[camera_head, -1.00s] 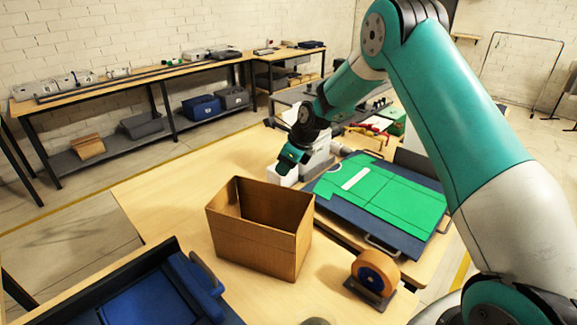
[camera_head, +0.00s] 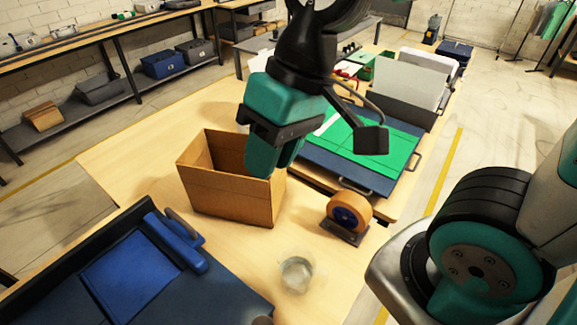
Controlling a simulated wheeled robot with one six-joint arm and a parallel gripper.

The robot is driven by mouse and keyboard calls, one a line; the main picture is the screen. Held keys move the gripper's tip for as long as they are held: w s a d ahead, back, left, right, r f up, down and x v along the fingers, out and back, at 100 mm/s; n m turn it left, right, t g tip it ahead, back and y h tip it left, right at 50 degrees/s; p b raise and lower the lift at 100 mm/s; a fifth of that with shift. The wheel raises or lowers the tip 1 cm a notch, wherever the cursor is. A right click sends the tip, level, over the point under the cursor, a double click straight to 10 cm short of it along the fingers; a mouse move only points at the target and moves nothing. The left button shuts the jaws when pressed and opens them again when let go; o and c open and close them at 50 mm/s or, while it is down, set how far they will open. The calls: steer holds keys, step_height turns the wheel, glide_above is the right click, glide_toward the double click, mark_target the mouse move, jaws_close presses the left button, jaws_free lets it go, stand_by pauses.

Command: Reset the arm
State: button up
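My gripper (camera_head: 272,155) is teal and black. It points down near the upper middle of the view, overlapping the right part of the open cardboard box (camera_head: 228,195) in the picture. Its fingers look close together, but their gap is too hard to see to tell whether they are open or shut. I see nothing held between them. My arm comes in from the top, with its large teal and black joint at the right.
A dark tray with a blue folded garment (camera_head: 130,275) is at lower left. Grey bins (camera_head: 410,85) stand behind.

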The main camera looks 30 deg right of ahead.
steer(key=s+f+n+b, duration=0.2)
steer(key=f+b, duration=0.1)
steer(key=s+f+b, duration=0.1)
steer(key=shift+s+d+f+n, duration=0.2)
steer(key=shift+s+f+n, duration=0.05)
steer(key=shift+f+n, duration=0.15)
stand_by(0.9)
